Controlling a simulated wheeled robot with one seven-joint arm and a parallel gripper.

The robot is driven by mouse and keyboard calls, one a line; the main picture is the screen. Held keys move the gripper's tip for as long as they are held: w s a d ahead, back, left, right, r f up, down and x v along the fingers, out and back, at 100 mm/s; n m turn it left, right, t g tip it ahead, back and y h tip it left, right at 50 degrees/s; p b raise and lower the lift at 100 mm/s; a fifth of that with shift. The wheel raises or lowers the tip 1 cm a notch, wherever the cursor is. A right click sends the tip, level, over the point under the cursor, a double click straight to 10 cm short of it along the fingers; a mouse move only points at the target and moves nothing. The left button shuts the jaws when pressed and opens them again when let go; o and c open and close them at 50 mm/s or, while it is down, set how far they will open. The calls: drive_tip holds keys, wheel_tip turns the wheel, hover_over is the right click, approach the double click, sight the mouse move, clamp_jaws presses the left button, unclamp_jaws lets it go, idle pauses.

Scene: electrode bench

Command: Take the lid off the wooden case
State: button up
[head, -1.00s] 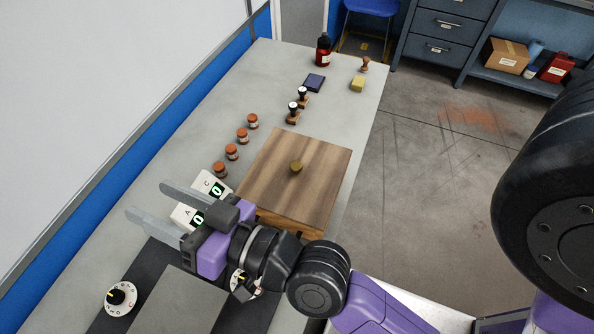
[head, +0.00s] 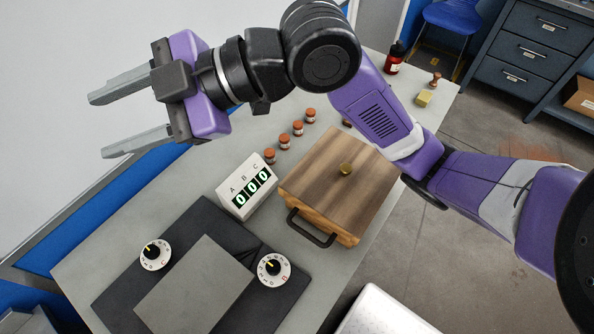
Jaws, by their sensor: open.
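The wooden case (head: 326,230) stands on the bench with its lid (head: 335,181) on top. A dark bar handle (head: 310,228) is on the case's near side. My gripper (head: 97,126) is open and empty, raised at the upper left of the head view and pointing left, well apart from the case. My forearm passes over the bench behind the case and hides part of the bench there.
A white display box (head: 246,187) reading 000 stands just left of the case. A dark panel with dials (head: 155,254) and a grey plate (head: 194,288) lies in front. Several orange-capped jars (head: 284,141) line the back left. A dark red bottle (head: 394,62) and yellow block (head: 424,99) are at the far end.

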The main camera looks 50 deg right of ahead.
drive_tip(key=s+d+f+n+g+h, duration=0.2)
drive_tip(key=s+d+f+g+h, duration=0.1)
drive_tip(key=d+f, duration=0.3)
drive_tip(key=g+h, duration=0.7)
drive_tip(key=h, duration=0.1)
hover_over(346, 168)
drive_tip(key=f, duration=1)
drive_tip(key=shift+a, duration=0.3)
drive_tip(key=shift+s+d+f, duration=0.15)
drive_tip(key=shift+s+d, duration=0.05)
drive_tip(key=shift+s, duration=0.05)
drive_tip(key=f, duration=0.7)
drive_tip(key=shift+w+d+f+p, duration=0.15)
drive_tip(key=shift+w+f+p, duration=0.1)
drive_tip(key=shift+p, duration=0.15)
drive_tip(key=shift+r, duration=0.1)
drive_tip(key=shift+c, duration=0.4)
clamp_jaws()
